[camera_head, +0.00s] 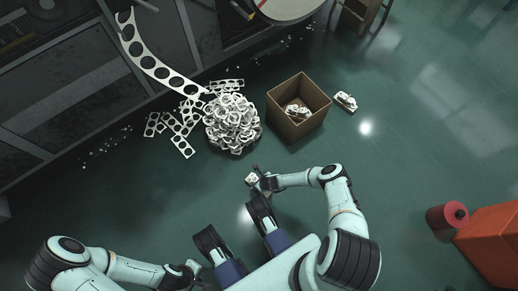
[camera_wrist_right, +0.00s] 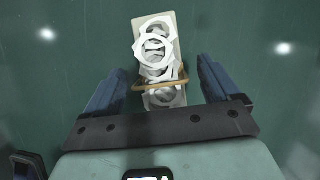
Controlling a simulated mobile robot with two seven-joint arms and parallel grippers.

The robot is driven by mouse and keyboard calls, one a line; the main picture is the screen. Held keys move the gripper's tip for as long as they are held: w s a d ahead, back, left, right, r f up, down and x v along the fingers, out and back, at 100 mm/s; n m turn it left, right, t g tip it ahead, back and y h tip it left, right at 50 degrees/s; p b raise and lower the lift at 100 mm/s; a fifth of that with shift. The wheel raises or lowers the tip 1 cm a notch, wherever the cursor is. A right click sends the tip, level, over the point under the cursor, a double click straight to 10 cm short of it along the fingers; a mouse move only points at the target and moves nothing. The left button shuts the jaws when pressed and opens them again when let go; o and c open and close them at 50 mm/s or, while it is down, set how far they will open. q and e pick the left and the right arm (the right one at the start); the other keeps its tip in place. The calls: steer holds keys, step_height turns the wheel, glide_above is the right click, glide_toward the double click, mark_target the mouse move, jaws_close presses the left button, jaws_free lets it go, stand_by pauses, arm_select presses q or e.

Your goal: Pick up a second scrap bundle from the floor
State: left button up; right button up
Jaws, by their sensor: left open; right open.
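A pale scrap bundle (camera_wrist_right: 155,48) of punched rings with a tan band lies on the green floor in the right wrist view. My right gripper (camera_wrist_right: 161,66) is open, with one blue finger on each side of the bundle's lower part and visible gaps. In the head view this bundle (camera_head: 251,178) shows small at the tip of my right gripper (camera_head: 256,181). My left gripper (camera_head: 194,268) is open and empty, low in the picture. Another scrap bundle (camera_head: 346,101) lies on the floor right of the cardboard box (camera_head: 314,118). Scrap (camera_head: 297,111) lies inside the box.
A heap of scrap rings (camera_head: 232,124) stands left of the box, with loose punched strips (camera_head: 181,143) beside it. A long punched strip (camera_head: 152,63) hangs from the machine (camera_head: 90,85). A red roll (camera_head: 447,215) and an orange case (camera_head: 493,245) stand at right. Floor at center right is clear.

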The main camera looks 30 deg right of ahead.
steer(key=shift+f, duration=0.25)
stand_by(0.7)
steer(key=c, duration=1.1)
